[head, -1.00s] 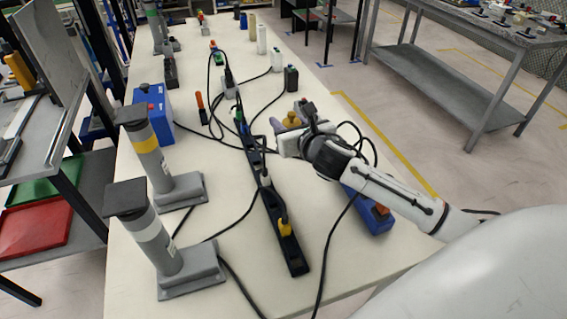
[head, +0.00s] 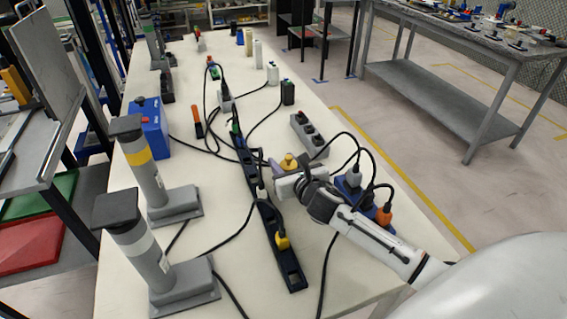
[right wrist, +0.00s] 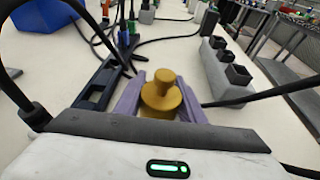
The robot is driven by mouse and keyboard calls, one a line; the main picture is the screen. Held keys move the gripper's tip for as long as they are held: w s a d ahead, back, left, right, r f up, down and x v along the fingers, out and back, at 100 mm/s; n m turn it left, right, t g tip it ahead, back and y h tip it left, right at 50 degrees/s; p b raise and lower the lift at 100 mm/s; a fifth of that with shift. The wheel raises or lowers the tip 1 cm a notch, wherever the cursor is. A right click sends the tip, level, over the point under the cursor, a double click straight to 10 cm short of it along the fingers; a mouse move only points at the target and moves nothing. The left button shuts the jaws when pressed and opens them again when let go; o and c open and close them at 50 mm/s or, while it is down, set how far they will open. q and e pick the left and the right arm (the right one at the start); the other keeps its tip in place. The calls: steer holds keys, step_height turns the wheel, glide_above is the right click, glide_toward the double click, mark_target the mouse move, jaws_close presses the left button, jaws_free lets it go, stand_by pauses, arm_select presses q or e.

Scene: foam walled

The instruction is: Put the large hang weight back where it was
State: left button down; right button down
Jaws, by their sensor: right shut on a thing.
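The hang weight (head: 289,162) is a small brass-coloured stepped piece with a knob on top. My right gripper (head: 277,170) is shut on it, just right of the long black power strip. In the right wrist view the weight (right wrist: 161,98) stands upright between the two purple fingers (right wrist: 128,97). Its lower part is hidden by the gripper body, and I cannot tell whether it touches the table. My left gripper is not in view.
The long black power strip (head: 290,270) lies left of the gripper. A grey socket block (head: 310,136) lies beyond it, and a blue socket box (head: 352,190) with plugs is to its right. Cables cross the white table. Two grey posts (head: 150,175) stand at left.

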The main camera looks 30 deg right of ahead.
steer(key=shift+f, duration=0.45)
steer(key=c, duration=1.2)
jaws_free()
steer(key=shift+s+f, duration=0.15)
steer(key=shift+f, duration=0.05)
steer(key=shift+o, duration=0.2)
steer(key=shift+a+f, duration=0.1)
steer(key=shift+a, duration=0.05)
steer(key=shift+a+f, duration=0.1)
steer(key=shift+r, duration=0.45)
steer(key=shift+s+a+r, duration=0.1)
steer(key=shift+s+r, duration=0.1)
steer(key=shift+s, duration=0.05)
steer(key=v, duration=0.7)
steer(key=p+v, duration=0.1)
steer(key=v, duration=0.3)
steer(key=shift+s+d+r, duration=0.1)
steer(key=shift+d+r, duration=0.2)
steer(key=shift+r, duration=0.1)
